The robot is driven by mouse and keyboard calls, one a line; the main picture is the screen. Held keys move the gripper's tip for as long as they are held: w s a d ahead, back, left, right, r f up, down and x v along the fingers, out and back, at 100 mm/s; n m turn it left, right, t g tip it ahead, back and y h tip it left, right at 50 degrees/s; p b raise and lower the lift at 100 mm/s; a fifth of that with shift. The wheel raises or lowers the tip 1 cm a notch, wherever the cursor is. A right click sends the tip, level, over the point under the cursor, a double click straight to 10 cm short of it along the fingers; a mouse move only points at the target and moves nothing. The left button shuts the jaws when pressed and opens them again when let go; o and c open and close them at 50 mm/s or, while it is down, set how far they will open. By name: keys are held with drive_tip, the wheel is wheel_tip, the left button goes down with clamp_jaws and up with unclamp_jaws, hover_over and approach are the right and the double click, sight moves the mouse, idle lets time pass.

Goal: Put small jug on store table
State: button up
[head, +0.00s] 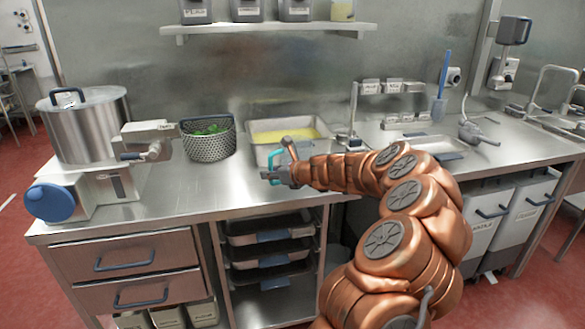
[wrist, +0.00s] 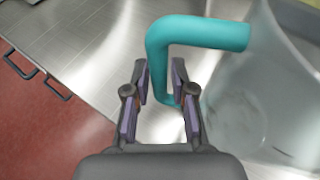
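The small jug shows in the wrist view as a teal handle (wrist: 195,34) on a pale, see-through body (wrist: 262,105) at the right. In the head view its teal handle (head: 274,160) is small and sits at my gripper, in front of the white tray; the jug's body is mostly hidden or hard to make out there. My gripper (wrist: 160,85) has its two fingers on either side of the handle's upright part. I cannot tell whether the pads press on it. In the head view my gripper (head: 276,177) is low over the steel counter. The store table cannot be identified.
On the counter (head: 185,188) stand a big pot (head: 85,125) with a blue knob below it, a perforated basket (head: 209,143) of greens and a white tray (head: 258,131) of yellow food. A wall shelf (head: 270,28) hangs above. Bare counter lies left of my gripper.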

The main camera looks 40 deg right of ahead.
clamp_jaws()
drive_tip(key=shift+r, duration=0.1)
idle(0.3)
